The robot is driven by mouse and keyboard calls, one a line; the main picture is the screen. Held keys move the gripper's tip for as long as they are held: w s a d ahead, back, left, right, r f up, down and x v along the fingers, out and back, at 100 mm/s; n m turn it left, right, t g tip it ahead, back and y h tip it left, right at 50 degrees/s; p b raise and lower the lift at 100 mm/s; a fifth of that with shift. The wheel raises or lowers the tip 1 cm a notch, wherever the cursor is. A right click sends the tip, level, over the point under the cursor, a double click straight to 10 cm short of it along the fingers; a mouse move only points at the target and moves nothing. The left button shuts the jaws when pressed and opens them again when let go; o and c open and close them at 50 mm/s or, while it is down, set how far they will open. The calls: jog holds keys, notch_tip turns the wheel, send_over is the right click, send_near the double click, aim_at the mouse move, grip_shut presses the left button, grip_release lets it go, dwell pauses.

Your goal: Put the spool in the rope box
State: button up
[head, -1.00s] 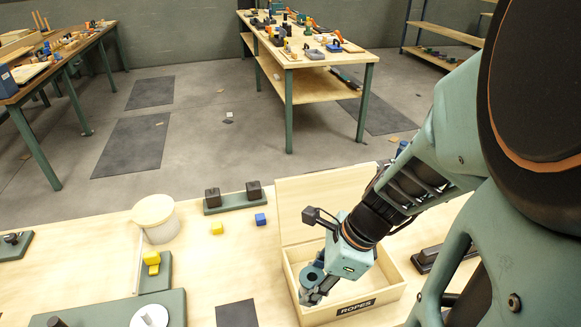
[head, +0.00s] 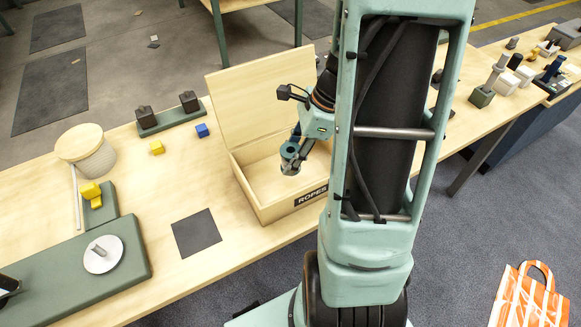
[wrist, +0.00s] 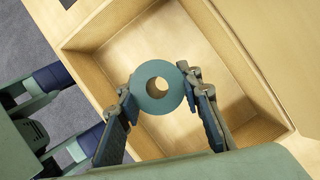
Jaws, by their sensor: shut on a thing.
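The spool (head: 289,150) is a teal-green ring-shaped piece with a round hole, which faces the camera in the wrist view (wrist: 155,107). My gripper (head: 291,162) is shut on it, with one finger on each side of its rim in the wrist view (wrist: 158,88). The rope box (head: 285,208) is pale wood with a black ROPES label on its front and its lid standing open at the back. My arm hides the box's right part.
A round lidded basket (head: 92,155), a yellow block (head: 157,148), a blue block (head: 202,130) and a dark square mat (head: 196,233) lie left of the box. A green base with two dark blocks (head: 168,119) stands behind. Bare tabletop lies between them.

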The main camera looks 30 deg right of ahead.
jog(key=shift+w+d+f+b, duration=0.3)
jog(key=shift+d+f+b, duration=0.05)
jog(key=shift+f, duration=0.3)
notch_tip(320, 180, down, 3)
jog(key=b, duration=0.3)
jog(key=shift+w+d+f, duration=0.15)
jog(key=shift+f, duration=0.2)
jog(key=o, duration=1.2)
jog(key=shift+c, duration=0.2)
jog(key=shift+d+r, duration=0.1)
jog(key=shift+r, duration=0.4)
jog(key=p+v, duration=0.2)
jog(key=v, duration=0.9)
jog(key=shift+r+p, duration=0.15)
jog(key=shift+p, duration=0.2)
